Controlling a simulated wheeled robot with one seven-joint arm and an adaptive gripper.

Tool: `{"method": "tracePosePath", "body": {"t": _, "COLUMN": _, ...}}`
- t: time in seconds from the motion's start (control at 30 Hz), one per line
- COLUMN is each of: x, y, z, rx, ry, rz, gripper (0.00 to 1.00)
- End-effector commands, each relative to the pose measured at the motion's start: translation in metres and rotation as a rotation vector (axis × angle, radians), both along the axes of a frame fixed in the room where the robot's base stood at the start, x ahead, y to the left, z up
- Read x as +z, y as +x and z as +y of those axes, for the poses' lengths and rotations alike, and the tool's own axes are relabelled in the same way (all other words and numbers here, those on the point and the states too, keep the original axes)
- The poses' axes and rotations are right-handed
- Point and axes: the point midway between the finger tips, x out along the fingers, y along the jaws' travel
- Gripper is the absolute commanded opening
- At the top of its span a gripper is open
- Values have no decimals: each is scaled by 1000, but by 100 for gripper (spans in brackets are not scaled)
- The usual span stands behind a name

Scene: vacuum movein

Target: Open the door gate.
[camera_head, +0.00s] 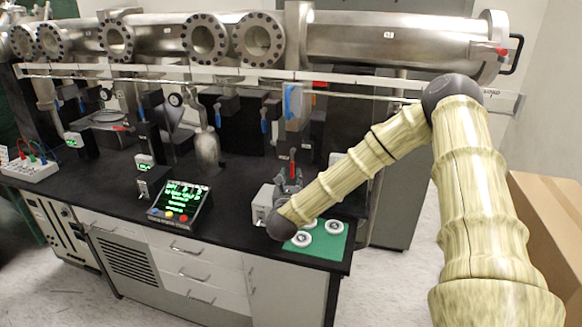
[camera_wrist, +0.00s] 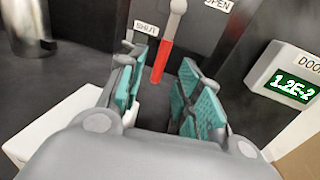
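The door gate's lever, a red handle (camera_wrist: 162,62) with a grey upper end, shows at the top middle of the wrist view. It slants down between a SHUT label (camera_wrist: 147,28) on its left and an OPEN label (camera_wrist: 218,5) farther off at upper right. It lies closer to SHUT. My gripper (camera_wrist: 163,76) is open, its teal-padded fingers on either side of the handle's lower end. No finger contact shows. In the head view the red handle (camera_head: 293,163) stands just above my gripper (camera_head: 290,178), and contact cannot be told.
A door display (camera_wrist: 294,88) reading 1.2E-2 is right of the fingers in the wrist view. A white box (camera_head: 264,203) stands left of my gripper. A green mat (camera_head: 335,247) with round white parts lies at the bench's front right edge. A control box (camera_head: 180,202) stands farther left.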

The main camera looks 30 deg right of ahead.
Motion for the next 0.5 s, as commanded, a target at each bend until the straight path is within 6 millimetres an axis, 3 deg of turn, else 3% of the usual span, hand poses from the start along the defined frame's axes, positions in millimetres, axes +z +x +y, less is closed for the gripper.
{"method": "tracePosePath", "body": {"t": 0.3, "x": 2, "y": 35, "z": -28, "rx": 0, "ry": -2, "rz": 0, "gripper": 34}}
{"method": "tracePosePath", "body": {"t": 0.5, "x": 0, "y": 45, "z": -34, "rx": 1, "ry": 0, "rz": 0, "gripper": 34}}
